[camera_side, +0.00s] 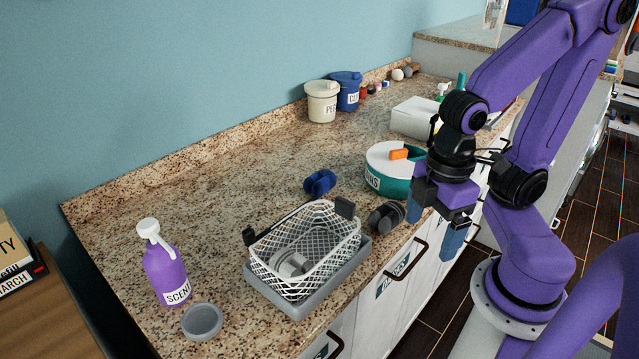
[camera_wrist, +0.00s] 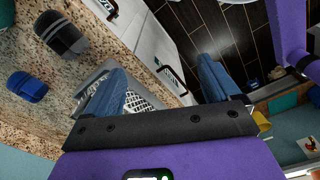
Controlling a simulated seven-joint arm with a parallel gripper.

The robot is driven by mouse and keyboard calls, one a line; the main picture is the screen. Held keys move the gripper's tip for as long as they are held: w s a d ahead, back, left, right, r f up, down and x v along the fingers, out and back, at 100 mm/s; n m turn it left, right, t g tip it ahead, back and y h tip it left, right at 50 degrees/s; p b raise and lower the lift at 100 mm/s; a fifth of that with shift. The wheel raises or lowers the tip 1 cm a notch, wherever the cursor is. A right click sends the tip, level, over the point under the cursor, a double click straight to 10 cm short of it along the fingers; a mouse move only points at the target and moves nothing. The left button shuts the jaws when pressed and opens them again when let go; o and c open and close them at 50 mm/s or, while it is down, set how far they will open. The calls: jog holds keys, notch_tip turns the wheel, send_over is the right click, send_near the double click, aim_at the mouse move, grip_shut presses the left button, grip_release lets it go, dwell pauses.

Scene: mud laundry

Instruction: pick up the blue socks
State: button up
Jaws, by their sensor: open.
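The blue socks (camera_side: 320,182) lie as a rolled bundle on the granite counter, behind the white wire basket. They also show at the left of the wrist view (camera_wrist: 27,86). My gripper (camera_side: 433,228) is open and empty, with its blue fingers apart at the counter's front edge, right of the socks and clear of them.
The white wire basket (camera_side: 305,250) holds grey bundles and stands on a grey base. A green tub with a white lid (camera_side: 392,165) is close behind my gripper. A purple bottle (camera_side: 166,265) and grey dish (camera_side: 202,321) stand at left. Counter left of the blue socks is clear.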

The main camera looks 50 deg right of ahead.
notch_tip(320, 180, up, 5)
jog(key=w+a+n+h, duration=0.25)
jog(key=w+h, duration=0.45)
jog(key=w, duration=1)
jog(key=w+a+n+h, duration=0.1)
jog(key=w+n+h, duration=0.4)
jog(key=w, duration=1.2)
jog(key=m+h, duration=0.2)
send_near(310, 182)
jog(key=v, duration=0.2)
jog(key=shift+w+a+r, duration=0.2)
jog(key=shift+r, duration=0.1)
jog(key=shift+d+f, duration=0.2)
jog(key=shift+f, duration=0.05)
jog(key=x, duration=1.1)
jog(key=shift+s+d+f, duration=0.1)
jog(key=shift+d+f, duration=0.05)
jog(key=shift+d, duration=0.05)
jog(key=shift+s+x, duration=0.15)
jog(key=shift+x, duration=1.2)
jog(key=shift+s+x, duration=0.15)
jog(key=shift+x, duration=1.2)
jog(key=c, duration=1.1)
